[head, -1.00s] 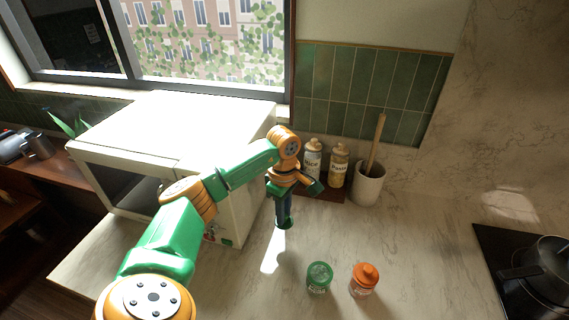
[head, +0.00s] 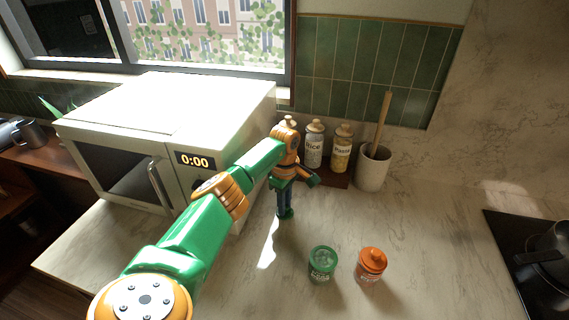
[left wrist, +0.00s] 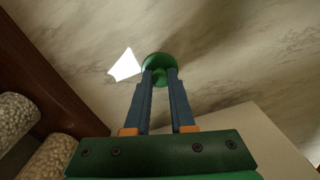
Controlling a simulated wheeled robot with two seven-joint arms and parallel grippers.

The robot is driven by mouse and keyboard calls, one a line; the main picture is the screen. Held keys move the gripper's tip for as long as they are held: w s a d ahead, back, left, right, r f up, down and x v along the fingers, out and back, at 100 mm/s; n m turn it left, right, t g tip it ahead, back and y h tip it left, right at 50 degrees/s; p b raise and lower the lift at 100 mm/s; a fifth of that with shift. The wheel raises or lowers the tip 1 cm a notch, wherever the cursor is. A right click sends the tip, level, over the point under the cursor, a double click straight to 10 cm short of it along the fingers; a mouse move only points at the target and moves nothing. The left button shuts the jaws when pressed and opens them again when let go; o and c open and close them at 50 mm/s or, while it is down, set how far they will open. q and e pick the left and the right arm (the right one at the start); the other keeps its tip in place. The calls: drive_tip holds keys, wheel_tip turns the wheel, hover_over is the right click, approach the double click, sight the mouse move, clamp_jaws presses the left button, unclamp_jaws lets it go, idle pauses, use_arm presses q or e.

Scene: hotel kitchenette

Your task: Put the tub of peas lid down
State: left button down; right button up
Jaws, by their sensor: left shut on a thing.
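My left gripper (head: 285,208) points down over the counter, left of the green tub, with its blue fingers shut on a small green lid. The round green lid (left wrist: 157,66) shows at the fingertips in the left wrist view. I cannot tell whether the lid touches the counter. The green tub of peas (head: 322,265) stands upright on the counter to the right of the gripper; its small label is hard to read. My right gripper is not in view.
An orange-lidded tub (head: 371,266) stands right of the green one. A rice jar (head: 314,147), a pasta jar (head: 342,150) and a utensil crock (head: 373,170) stand behind. A microwave (head: 165,135) is at the left, a hob (head: 520,255) at the right. Bare counter lies around the gripper.

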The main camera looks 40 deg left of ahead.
use_arm(q)
drive_tip(key=c, duration=0.8)
unclamp_jaws()
drive_tip(key=shift+o, duration=0.2)
drive_tip(key=shift+r+p, duration=0.3)
drive_tip(key=shift+p, duration=0.05)
wheel_tip(320, 180, up, 12)
drive_tip(key=b, duration=0.1)
drive_tip(key=shift+f, duration=0.15)
drive_tip(key=shift+f, duration=0.1)
